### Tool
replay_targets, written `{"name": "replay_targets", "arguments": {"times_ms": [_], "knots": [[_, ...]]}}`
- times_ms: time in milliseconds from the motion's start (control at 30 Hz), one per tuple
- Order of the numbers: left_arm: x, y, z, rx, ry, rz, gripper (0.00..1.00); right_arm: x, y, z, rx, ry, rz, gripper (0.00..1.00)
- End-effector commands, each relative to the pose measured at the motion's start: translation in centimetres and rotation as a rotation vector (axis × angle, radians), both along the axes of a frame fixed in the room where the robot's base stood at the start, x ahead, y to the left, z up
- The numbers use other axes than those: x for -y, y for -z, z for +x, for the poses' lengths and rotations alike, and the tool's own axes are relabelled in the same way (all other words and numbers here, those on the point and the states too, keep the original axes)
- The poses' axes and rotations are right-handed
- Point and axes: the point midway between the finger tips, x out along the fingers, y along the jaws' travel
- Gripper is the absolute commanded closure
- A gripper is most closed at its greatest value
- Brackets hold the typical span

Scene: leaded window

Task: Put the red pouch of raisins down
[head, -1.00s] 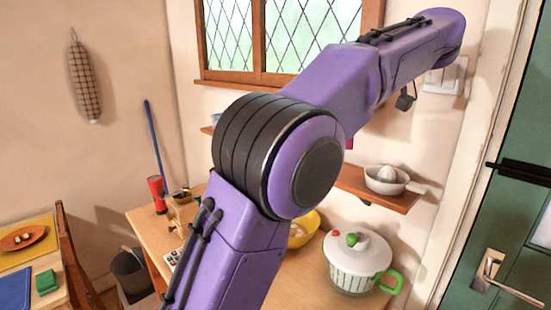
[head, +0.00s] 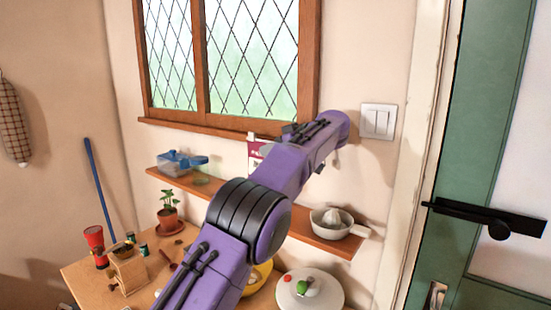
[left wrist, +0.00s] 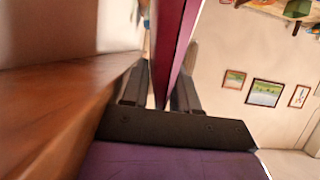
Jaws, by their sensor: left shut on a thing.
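The red pouch of raisins (head: 257,152) shows in the head view as a magenta-red pack with a white patch, partly hidden behind my purple left arm. It appears at the wooden wall shelf (head: 190,183), below the window. In the left wrist view the pouch (left wrist: 174,45) stands edge-on between the dark fingers of my left gripper (left wrist: 164,78), which is shut on it. The shelf's brown wood (left wrist: 60,95) fills the left of that view, close beside the fingers. I cannot tell whether the pouch touches the shelf. My right gripper is not in view.
A light switch (head: 378,121) is on the wall.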

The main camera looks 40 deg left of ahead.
Motion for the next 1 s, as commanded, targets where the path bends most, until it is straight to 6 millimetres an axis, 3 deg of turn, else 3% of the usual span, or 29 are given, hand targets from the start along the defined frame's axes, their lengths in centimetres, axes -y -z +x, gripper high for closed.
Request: {"name": "replay_targets", "arguments": {"times_ms": [233,400,733,767,800,1000], "knots": [[-0.5,2.1,2.0,0.000,0.002,0.001,1.00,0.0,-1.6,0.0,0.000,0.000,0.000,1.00],[-0.4,4.9,1.9,0.000,0.003,0.002,1.00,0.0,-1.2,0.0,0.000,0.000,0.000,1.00],[-0.4,5.4,1.9,0.002,0.003,0.000,1.00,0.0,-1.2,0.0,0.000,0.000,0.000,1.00],[-0.4,5.5,1.9,0.002,0.002,-0.001,0.61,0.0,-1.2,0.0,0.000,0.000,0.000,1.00],[-0.4,5.4,1.9,0.002,0.002,-0.001,0.48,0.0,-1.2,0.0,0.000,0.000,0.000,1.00],[-0.4,5.4,1.9,0.002,0.002,0.000,0.45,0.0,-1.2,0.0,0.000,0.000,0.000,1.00]]}}
